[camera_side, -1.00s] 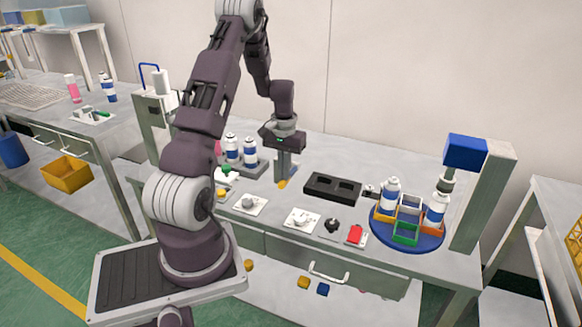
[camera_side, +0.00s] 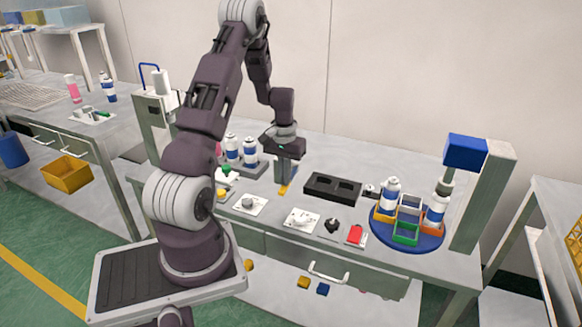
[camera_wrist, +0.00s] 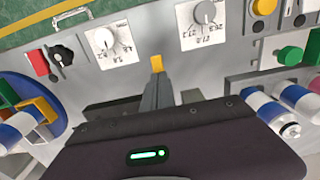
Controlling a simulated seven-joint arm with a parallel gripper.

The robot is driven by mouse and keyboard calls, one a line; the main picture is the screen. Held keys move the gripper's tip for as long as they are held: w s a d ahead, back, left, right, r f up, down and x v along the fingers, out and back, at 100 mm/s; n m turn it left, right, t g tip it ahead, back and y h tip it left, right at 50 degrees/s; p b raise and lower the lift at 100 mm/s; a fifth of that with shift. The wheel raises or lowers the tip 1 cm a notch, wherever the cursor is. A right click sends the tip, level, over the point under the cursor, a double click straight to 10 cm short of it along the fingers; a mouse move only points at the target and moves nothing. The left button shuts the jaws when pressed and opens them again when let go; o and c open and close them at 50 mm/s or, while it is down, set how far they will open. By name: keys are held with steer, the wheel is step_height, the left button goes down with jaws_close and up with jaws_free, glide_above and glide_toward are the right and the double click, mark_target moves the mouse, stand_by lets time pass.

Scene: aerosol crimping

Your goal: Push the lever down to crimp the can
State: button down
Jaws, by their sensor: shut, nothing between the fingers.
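My gripper (camera_side: 283,189) is shut and empty, pointing down over the middle of the bench; its yellow tip also shows in the wrist view (camera_wrist: 157,64). A white and blue can (camera_side: 436,212) stands upright under the blue press head (camera_side: 465,151) on the right post. Another can (camera_side: 390,194) stands on the round blue turntable (camera_side: 413,243), well to the right of my gripper. A bent blue handle (camera_side: 149,66) sits on the left machine, partly behind my arm; I cannot tell whether it is the lever.
Dial knobs (camera_side: 301,218), a black knob (camera_side: 332,226) and a red switch (camera_side: 356,235) line the front edge. More cans (camera_side: 250,151) stand behind to the left. The bench behind the block is clear.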

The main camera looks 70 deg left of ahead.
stand_by(0.4)
step_height(320, 180, up, 15)
stand_by(1.1)
